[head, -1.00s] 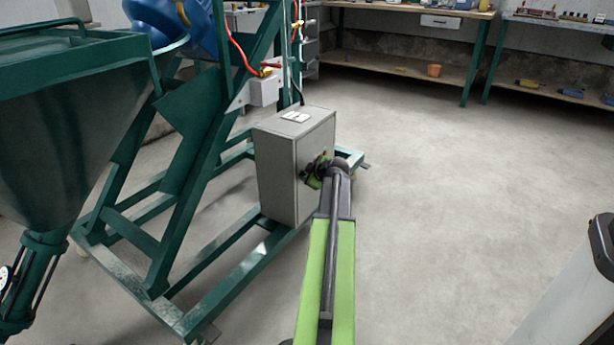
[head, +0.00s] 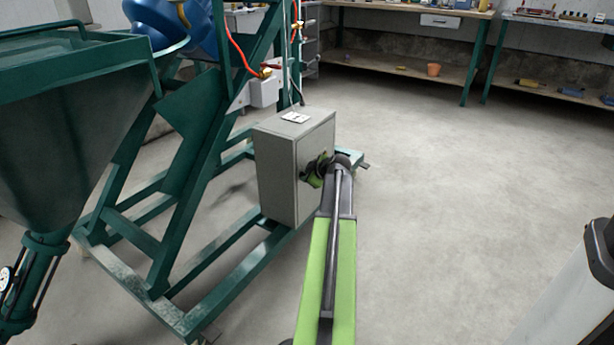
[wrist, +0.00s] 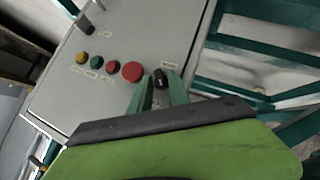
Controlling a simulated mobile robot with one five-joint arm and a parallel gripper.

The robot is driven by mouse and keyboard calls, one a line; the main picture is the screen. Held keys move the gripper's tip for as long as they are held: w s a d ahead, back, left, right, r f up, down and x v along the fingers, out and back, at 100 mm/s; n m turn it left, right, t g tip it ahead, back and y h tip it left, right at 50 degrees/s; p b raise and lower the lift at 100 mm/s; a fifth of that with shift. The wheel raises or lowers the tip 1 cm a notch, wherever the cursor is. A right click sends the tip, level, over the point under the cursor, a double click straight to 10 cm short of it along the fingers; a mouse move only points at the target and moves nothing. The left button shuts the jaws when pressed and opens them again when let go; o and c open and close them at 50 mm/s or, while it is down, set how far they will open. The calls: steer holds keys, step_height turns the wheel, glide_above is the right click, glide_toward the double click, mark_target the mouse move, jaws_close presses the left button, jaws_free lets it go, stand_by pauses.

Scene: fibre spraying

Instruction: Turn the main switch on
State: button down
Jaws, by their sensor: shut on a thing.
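The grey control box (head: 280,180) stands on the green machine frame in the head view. My gripper (head: 318,170) is at its front face, at the end of my green arm. In the wrist view the box face (wrist: 120,45) is tilted and carries a black rotary switch (wrist: 160,76) under a small label. My gripper's green fingers (wrist: 160,84) are on either side of this switch and shut on it. Left of it on the panel is a large red button (wrist: 132,72). The switch is hidden behind my gripper in the head view.
Yellow (wrist: 82,58), green and small red buttons and a black knob (wrist: 87,27) are also on the panel. The green frame (head: 190,200) and hopper (head: 75,110) stand to the left. Open concrete floor (head: 430,200) lies to the right, with a workbench (head: 400,70) behind.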

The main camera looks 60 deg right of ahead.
steer(key=shift+w+d+m+y+p, duration=0.1)
steer(key=shift+d+m+y+p, duration=0.1)
steer(key=shift+m+y+p, duration=0.3)
steer(key=shift+d+m+y+p, duration=0.2)
steer(key=shift+y+p, duration=0.3)
steer(key=shift+y, duration=0.3)
stand_by(0.6)
steer(key=shift+a+m+y, duration=0.1)
steer(key=shift+m+y, duration=0.4)
steer(key=shift+y, duration=0.7)
stand_by(2.6)
steer(key=c, duration=1.5)
jaws_free()
steer(key=shift+f, duration=0.1)
steer(key=shift+p, duration=0.3)
steer(key=p+v, duration=0.6)
steer(key=v, duration=0.2)
steer(key=p+v, duration=0.6)
steer(key=v, duration=0.3)
steer(key=shift+r, duration=0.4)
